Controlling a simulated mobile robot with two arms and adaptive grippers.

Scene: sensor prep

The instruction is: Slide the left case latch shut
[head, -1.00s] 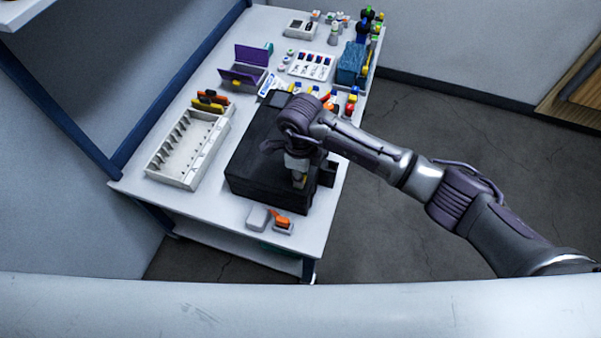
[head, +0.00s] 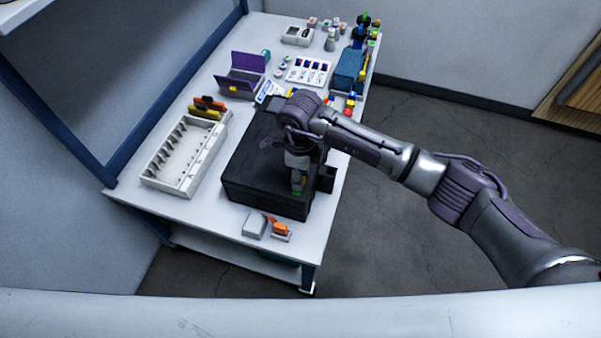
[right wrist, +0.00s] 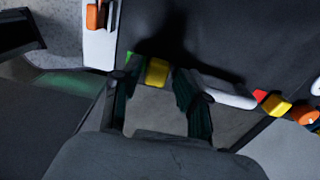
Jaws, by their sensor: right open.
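The black case (head: 262,165) lies on the near part of the table. My right gripper (head: 298,190) is at its near end, fingers pointing down, open. In the right wrist view a yellow latch (right wrist: 157,72) at the case edge sits between the open right fingers (right wrist: 158,76), nearer the left one. A green patch (right wrist: 129,57) shows by the left finger. A second yellow latch (right wrist: 277,105), with red beside it, is farther right along the same edge. My right arm hides part of the case in the head view. My left gripper is not in view.
A white slotted tray (head: 172,186) stands left of the case. A purple-lidded box (head: 240,82) and small items fill the far table. Floor is clear right.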

